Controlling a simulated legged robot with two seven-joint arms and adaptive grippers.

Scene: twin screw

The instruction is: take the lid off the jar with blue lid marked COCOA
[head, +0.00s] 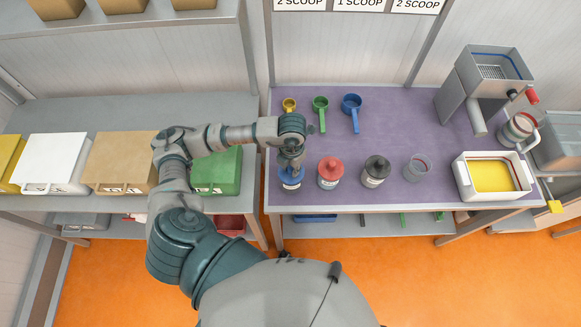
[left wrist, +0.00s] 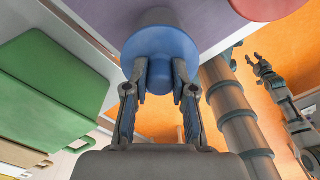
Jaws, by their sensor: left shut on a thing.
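The jar with the blue lid (head: 289,181) stands at the left front of the purple-topped table; its label is too small to read. My left gripper (head: 291,158) reaches down on it from above. In the left wrist view the two fingers (left wrist: 160,82) are shut on the knob of the blue lid (left wrist: 157,48). I cannot tell whether the lid is still seated on the jar. My right gripper (left wrist: 258,62) shows small in the left wrist view, away from the jars, with its fingers apart and nothing between them.
A red-lidded jar (head: 330,172) stands close to the right, then a black-lidded jar (head: 376,171) and an open grey container (head: 417,167). Yellow, green (head: 320,108) and blue scoops lie behind. A white tray (head: 464,182) with yellow content is at the right. A green box (head: 217,172) stands left.

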